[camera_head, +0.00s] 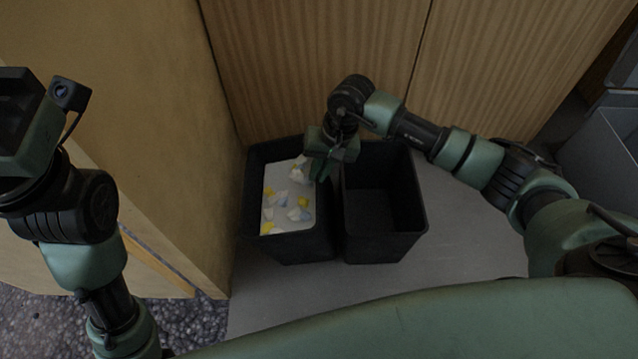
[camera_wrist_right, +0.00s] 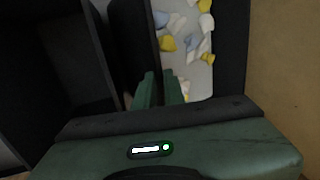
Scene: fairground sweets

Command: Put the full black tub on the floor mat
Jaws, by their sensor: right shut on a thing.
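The full black tub (camera_head: 290,247) stands at the left of a pair in the head view, with white, yellow and bluish pieces on a pale fill inside. My right gripper (camera_head: 319,172) is at its right wall, near the back, with its fingers pointing down. In the right wrist view the fingers (camera_wrist_right: 160,82) are shut on the rim of the full tub (camera_wrist_right: 232,50). My left gripper is partly cut off at the head view's left edge, its fingertips hidden. A plain grey surface (camera_head: 465,240) lies under the tubs; I cannot tell whether it is the floor mat.
An empty black tub (camera_head: 385,248) stands close on the right of the full one. A wooden panel (camera_head: 300,60) rises behind both tubs. A tan wall or cabinet side (camera_head: 160,130) is close on the left. Dark speckled floor (camera_head: 50,320) shows at lower left.

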